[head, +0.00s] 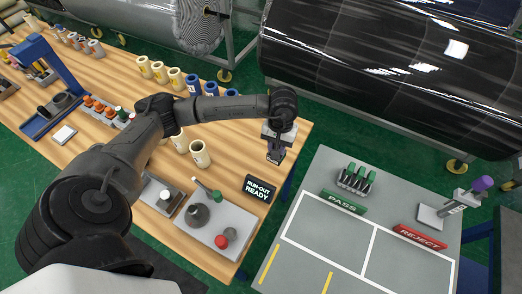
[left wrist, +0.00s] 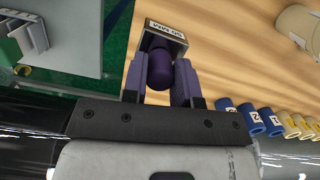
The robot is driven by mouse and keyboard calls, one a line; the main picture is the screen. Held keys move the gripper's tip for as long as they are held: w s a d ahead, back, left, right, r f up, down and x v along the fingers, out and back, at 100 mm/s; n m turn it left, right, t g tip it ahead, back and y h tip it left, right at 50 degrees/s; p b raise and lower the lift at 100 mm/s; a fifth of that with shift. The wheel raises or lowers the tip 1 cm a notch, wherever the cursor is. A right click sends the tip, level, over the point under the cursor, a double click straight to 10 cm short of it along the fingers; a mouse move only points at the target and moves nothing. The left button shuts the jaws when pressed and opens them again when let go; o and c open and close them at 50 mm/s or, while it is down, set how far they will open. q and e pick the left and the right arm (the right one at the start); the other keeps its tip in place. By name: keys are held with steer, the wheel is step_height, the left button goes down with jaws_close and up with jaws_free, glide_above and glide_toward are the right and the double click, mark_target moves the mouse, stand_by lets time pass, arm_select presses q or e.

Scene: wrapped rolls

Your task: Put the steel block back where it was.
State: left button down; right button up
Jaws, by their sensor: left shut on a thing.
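The steel block (left wrist: 166,36) is a small square grey block with a dark purple knob and a light label, which appears upside down in the left wrist view. My left gripper (left wrist: 160,78) is shut on the knob, with one finger on each side. In the head view the gripper (head: 275,146) hangs by the right edge of the wooden table, with the block (head: 275,157) below it. The block's underside is hidden. My right gripper is not in view.
The wooden table (head: 290,133) holds cream and blue rolls, a blue stand (head: 50,70), a grey tray (head: 236,222) and a RUN-OUT READY sign (head: 260,188). The grey table (head: 325,245) has PASS and REJECT signs, a green-topped rack (head: 355,180) and a purple-topped tool (head: 467,195).

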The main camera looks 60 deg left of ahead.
arm_select(q)
steer(key=shift+s+a+f+n, duration=0.1)
steer(key=shift+s+a+n, duration=0.1)
steer(key=shift+s, duration=0.3)
steer(key=shift+s+a+f+n, duration=0.1)
steer(key=shift+s+a, duration=0.1)
steer(key=shift+s, duration=0.25)
steer(key=shift+s+a+f+p, duration=0.3)
steer(key=shift+s+a+f, duration=0.1)
steer(key=shift+a+f, duration=1.4)
steer(key=shift+s+a+f+p, duration=0.35)
steer(key=shift+a+f, duration=1.4)
steer(key=shift+a, duration=0.1)
steer(key=shift+s+a+f+p, duration=0.3)
steer(key=shift+s+a+f, duration=0.1)
steer(key=shift+a+f, duration=1.4)
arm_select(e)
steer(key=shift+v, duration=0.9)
arm_select(q)
steer(key=shift+a+f, duration=0.1)
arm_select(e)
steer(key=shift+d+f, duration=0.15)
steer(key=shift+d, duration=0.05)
arm_select(q)
steer(key=c, duration=1.4)
jaws_free()
steer(key=shift+f, duration=0.1)
steer(key=o, duration=0.5)
